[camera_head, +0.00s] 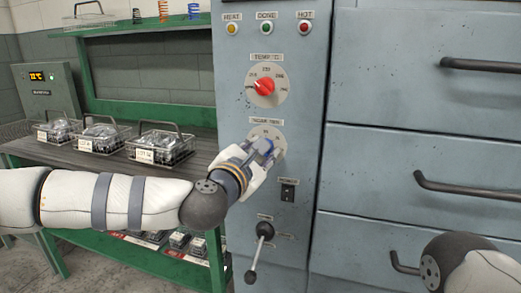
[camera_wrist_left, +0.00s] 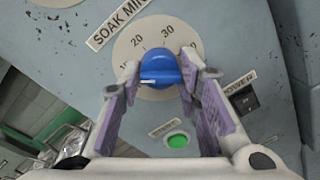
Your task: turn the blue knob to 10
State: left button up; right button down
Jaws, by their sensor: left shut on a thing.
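The blue knob (camera_wrist_left: 158,65) sits on a pale round dial (camera_wrist_left: 128,46) under a label reading SOAK MIN. The knob's white mark points left in the left wrist view, below the 20. My left gripper (camera_wrist_left: 159,72) is shut on the knob, one finger on each side. In the head view my left gripper (camera_head: 264,153) covers most of this dial. My right gripper is out of view; only part of that arm shows at lower right.
A red knob (camera_head: 264,86) sits on the TEMP dial above. Below are a black power switch (camera_head: 288,191), a green button (camera_wrist_left: 177,141) and a lever (camera_head: 263,231). Drawers with dark handles (camera_head: 465,187) are at right. Wire baskets (camera_head: 160,145) stand on the bench at left.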

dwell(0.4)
pick_arm(q)
jog(key=o, duration=1.1)
jog(key=v, duration=1.2)
